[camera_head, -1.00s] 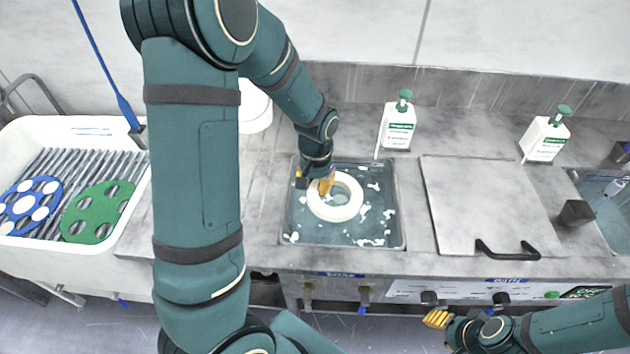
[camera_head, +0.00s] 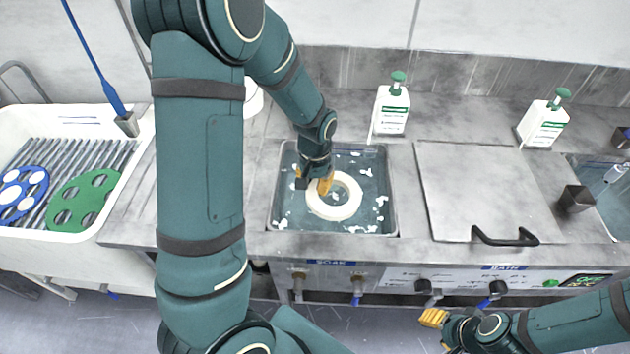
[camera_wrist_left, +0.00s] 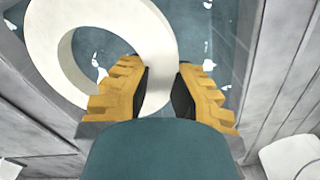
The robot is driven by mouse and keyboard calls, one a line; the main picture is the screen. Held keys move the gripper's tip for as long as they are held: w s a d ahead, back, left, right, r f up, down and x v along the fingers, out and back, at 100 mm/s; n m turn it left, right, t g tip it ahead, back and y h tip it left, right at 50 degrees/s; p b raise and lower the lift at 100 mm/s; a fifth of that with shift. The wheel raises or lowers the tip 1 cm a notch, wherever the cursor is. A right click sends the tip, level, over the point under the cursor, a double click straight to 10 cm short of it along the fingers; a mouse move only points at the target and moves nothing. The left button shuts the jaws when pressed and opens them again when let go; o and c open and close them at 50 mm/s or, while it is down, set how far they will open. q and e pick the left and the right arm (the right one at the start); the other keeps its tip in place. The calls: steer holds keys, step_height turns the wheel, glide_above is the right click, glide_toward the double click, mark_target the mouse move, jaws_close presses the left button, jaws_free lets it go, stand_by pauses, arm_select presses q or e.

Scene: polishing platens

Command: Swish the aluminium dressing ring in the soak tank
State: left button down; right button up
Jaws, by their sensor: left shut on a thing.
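The dressing ring (camera_head: 344,207) is a pale, off-white ring in the soak tank (camera_head: 283,222), a sunken metal basin of blue-grey liquid with white flecks on it. My left gripper (camera_head: 316,184) reaches down into the tank and is shut on the ring's left side. In the left wrist view the ring (camera_wrist_left: 62,50) passes between the yellow fingers of the left gripper (camera_wrist_left: 160,92). How deep the ring sits in the liquid is hard to tell. My right gripper (camera_head: 433,318) is low at the right, in front of the counter; its finger gap is not clear.
A closed metal lid (camera_head: 470,180) with a black handle is right of the tank. Two white pump bottles (camera_head: 390,110) (camera_head: 542,124) stand behind. At left, a white sink (camera_head: 140,150) holds a blue disc (camera_head: 22,190) and a green disc (camera_head: 82,202).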

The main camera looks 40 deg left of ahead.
arm_select(q)
steer(key=shift+f+b, duration=3.75)
steer(key=shift+f, duration=2.2)
steer(key=shift+r, duration=0.15)
